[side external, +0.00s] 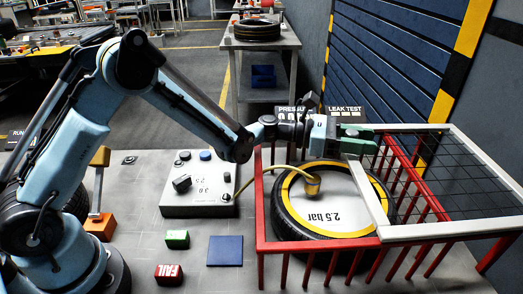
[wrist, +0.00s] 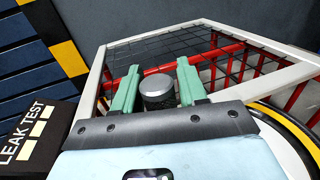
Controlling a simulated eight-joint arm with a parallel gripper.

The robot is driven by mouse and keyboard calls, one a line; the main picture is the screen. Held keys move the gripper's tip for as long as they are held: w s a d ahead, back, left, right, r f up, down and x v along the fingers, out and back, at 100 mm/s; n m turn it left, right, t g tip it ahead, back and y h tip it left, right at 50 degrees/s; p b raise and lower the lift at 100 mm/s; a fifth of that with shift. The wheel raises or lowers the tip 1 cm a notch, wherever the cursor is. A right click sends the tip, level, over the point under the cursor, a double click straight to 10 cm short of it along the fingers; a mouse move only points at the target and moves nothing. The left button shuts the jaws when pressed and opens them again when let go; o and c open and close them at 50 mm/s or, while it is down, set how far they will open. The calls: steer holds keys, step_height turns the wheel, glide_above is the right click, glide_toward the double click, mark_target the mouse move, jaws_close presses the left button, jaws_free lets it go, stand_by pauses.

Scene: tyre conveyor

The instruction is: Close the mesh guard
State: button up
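The mesh guard, a pale frame (side external: 378,205) with dark wire mesh, lies over the right part of the red railing cage (side external: 262,215) and extends beyond it to the right. The tyre (side external: 283,215) inside the cage is mostly uncovered. My gripper (side external: 357,141) is at the far left corner of the guard frame. In the wrist view, its green fingers (wrist: 158,75) stand on either side of a grey round knob (wrist: 158,92), with narrow gaps visible. The guard frame (wrist: 235,32) and mesh show beyond it. The knob is hidden in the side view.
A yellow hose with a brass end (side external: 312,186) reaches over the tyre. A control box (side external: 198,185) stands left of the cage. A leak test panel (side external: 345,115) is behind the cage, close to my gripper. Small blocks lie on the bench front.

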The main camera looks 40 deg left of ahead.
jaws_close()
steer(key=s+a, duration=0.6)
steer(key=a, duration=0.1)
steer(key=shift+s, duration=0.4)
steer(key=shift+o, duration=1.4)
jaws_free()
